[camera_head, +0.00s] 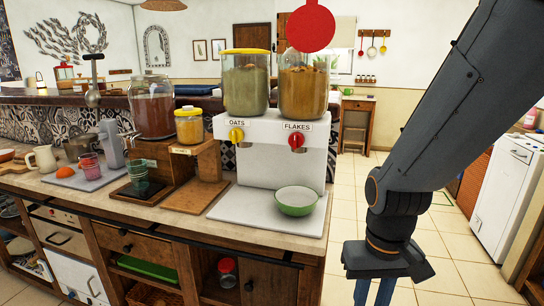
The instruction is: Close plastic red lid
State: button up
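The red lid (310,27) stands raised, nearly upright, above the right-hand jar of the cereal dispenser, showing its round face. That jar (302,92) holds brown flakes, and its top is uncovered. The left-hand jar (245,85) holds oats and has a yellow lid (245,51) lying flat on it. The white dispenser body (270,133) carries the labels OATS and FLAKES. My gripper (374,292) hangs low at the right, pointing down over the floor, well below and to the right of the lid. Its blue fingers run out of the bottom edge, so their tips are hidden.
A green-and-white bowl (296,201) sits on the dispenser's base. Open tiled floor (355,196) lies right of the counter; a white stove (508,190) stands farther right.

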aim_at(311, 28)
jog(key=u, duration=3.45)
jog(key=k, duration=2.15)
jog(key=z, duration=2)
